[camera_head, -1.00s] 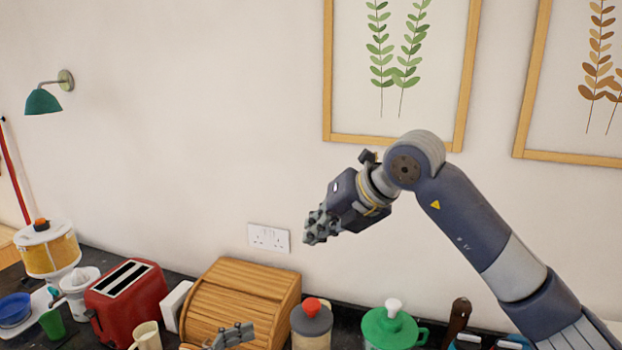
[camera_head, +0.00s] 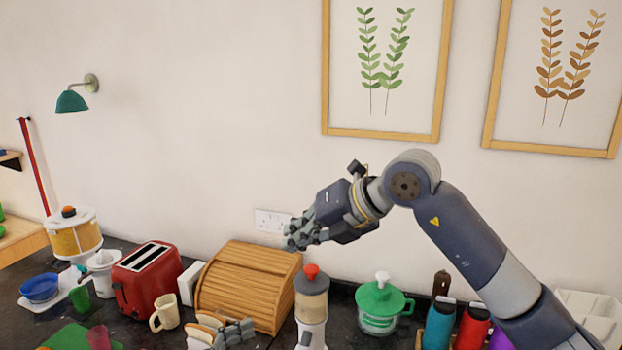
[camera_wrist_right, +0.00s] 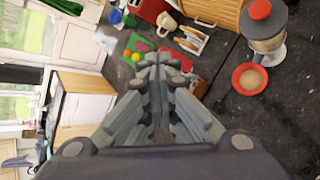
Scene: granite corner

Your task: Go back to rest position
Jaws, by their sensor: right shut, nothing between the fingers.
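My right gripper (camera_head: 300,236) is held up in the air in front of the wall, above the counter items. Its fingers are together and empty. The right wrist view shows the same fingers (camera_wrist_right: 158,72) closed, with nothing between them. Grey fingertips of what looks like my left gripper (camera_head: 235,331) show low in the head view, in front of the wooden bread bin (camera_head: 250,280). The rest of that gripper is out of the frame, and I cannot tell whether it is open.
The dark counter (camera_head: 345,325) holds a red toaster (camera_head: 150,283), a cream mug (camera_head: 164,313), a blender with a red knob (camera_head: 311,300), a green-lidded jar (camera_head: 380,303) and several colourful bottles (camera_head: 439,324).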

